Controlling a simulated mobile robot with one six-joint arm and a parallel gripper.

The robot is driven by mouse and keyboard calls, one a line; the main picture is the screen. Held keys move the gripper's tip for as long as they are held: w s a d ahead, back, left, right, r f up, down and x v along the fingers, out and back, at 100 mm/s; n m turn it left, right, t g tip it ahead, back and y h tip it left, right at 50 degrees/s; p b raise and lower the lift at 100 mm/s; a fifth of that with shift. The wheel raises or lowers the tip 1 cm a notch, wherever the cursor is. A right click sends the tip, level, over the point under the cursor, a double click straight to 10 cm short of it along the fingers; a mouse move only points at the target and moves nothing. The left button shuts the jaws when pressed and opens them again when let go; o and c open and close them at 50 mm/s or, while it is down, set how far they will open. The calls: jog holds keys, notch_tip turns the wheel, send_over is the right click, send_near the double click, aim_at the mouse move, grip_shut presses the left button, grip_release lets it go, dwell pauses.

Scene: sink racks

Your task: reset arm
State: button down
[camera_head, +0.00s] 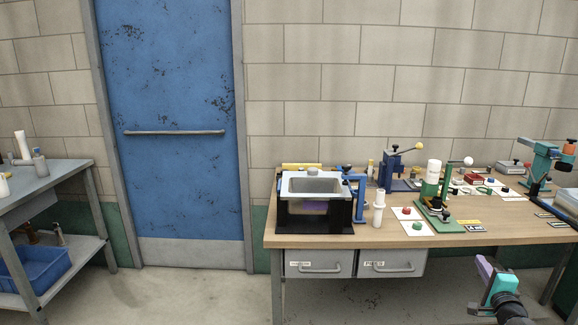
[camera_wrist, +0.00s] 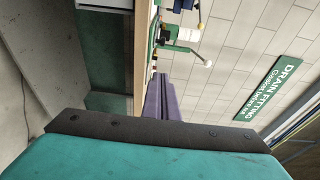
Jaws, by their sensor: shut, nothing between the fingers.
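My gripper (camera_head: 483,263) is at the lower right of the head view, in front of the workbench and below its top. It has a teal body and purple fingers. In the wrist view the purple fingers (camera_wrist: 159,82) lie together, shut and empty, above the dark and teal housing. My gripper touches nothing that I can see.
The wooden workbench (camera_head: 345,241) holds a grey sink (camera_head: 313,185) in a black stand, a green press (camera_head: 437,208), a blue press (camera_head: 397,168) and small parts. Two drawers hang below. A metal side table (camera_head: 60,178) stands left. Floor before the blue door (camera_head: 172,100) is clear.

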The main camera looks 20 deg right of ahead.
jog(key=w+a+f+n+y+p, duration=0.15)
jog(key=w+a+f+y, duration=0.35)
jog(key=w+a, duration=0.6)
jog(key=w+a+f+n+y+p, duration=0.1)
jog(key=w+a+f+n+y, duration=0.2)
jog(key=w+a+f, duration=0.7)
jog(key=w+a+f+n+g+y+p, duration=0.1)
jog(key=a+f+n+g+y, duration=0.35)
jog(key=a, duration=1.05)
jog(key=w+a+f+n+t+y, duration=0.1)
jog(key=a+f+n+y, duration=0.1)
jog(key=a+f, duration=0.9)
jog(key=s+a+f+n+g+y+p, duration=0.1)
jog(key=s+a+f+n+g, duration=0.4)
jog(key=s+a, duration=0.55)
jog(key=s+a+f+n+g+y+p, duration=0.1)
jog(key=s+a+f+n+g, duration=0.35)
jog(key=a, duration=0.85)
jog(key=s+f+n+g+h, duration=0.1)
jog(key=s+f+g, duration=0.1)
jog(key=s+f, duration=0.35)
jog(key=s+f+n+g+h, duration=0.1)
jog(key=s+f+g+h, duration=0.1)
jog(key=s, duration=0.7)
jog(key=s+d+n+g+h, duration=0.2)
jog(key=s+d+g+h, duration=0.1)
jog(key=s+d, duration=0.3)
jog(key=shift+s+d, duration=0.25)
jog(key=shift+d, duration=0.75)
